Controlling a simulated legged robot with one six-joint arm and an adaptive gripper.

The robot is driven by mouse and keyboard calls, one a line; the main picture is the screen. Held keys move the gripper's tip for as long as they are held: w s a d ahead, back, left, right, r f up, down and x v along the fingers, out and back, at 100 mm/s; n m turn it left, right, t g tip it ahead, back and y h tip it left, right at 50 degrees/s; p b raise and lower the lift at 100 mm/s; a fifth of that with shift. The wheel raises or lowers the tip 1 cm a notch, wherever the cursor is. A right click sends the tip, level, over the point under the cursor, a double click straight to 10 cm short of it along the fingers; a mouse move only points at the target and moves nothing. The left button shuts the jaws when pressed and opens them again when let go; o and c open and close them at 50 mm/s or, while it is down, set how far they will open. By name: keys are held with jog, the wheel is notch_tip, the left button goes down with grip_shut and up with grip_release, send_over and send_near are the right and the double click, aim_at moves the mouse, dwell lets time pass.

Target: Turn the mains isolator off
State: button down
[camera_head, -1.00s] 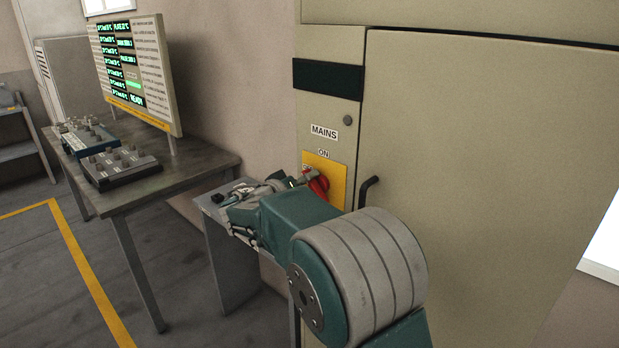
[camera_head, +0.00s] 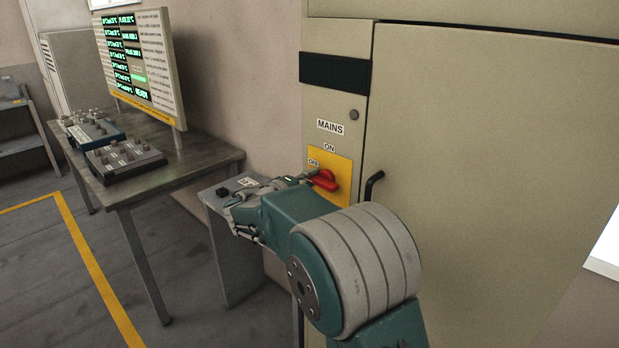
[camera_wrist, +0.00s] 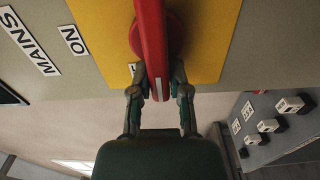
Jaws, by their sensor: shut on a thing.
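The mains isolator is a red rotary handle (camera_head: 325,180) on a yellow plate (camera_head: 342,167) on the beige cabinet. The MAINS label (camera_head: 330,127) and the ON label (camera_head: 329,147) are above it, and an OFF label (camera_head: 313,162) is at the plate's upper left. My gripper (camera_head: 308,178) reaches the handle from the left. In the wrist view, the two fingers (camera_wrist: 160,90) are shut on the end of the red handle (camera_wrist: 152,45), one on each side. In the head view the handle lies roughly sideways, its end towards OFF.
A black door handle (camera_head: 373,186) sticks out of the cabinet door (camera_head: 480,130) just right of the isolator. A grey box (camera_head: 235,255) with small controls stands below left. A table (camera_head: 190,165) with control units and a display board (camera_head: 145,60) is further left.

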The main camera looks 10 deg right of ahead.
jog(key=shift+s+d+f, duration=0.1)
jog(key=shift+d+f, duration=0.15)
jog(key=shift+f, duration=0.1)
jog(key=c, duration=0.6)
grip_release()
jog(key=shift+d+r, duration=0.1)
jog(key=shift+r, duration=0.05)
jog(key=shift+s+a, duration=0.2)
jog(key=shift+a, duration=0.15)
jog(key=v, duration=1.1)
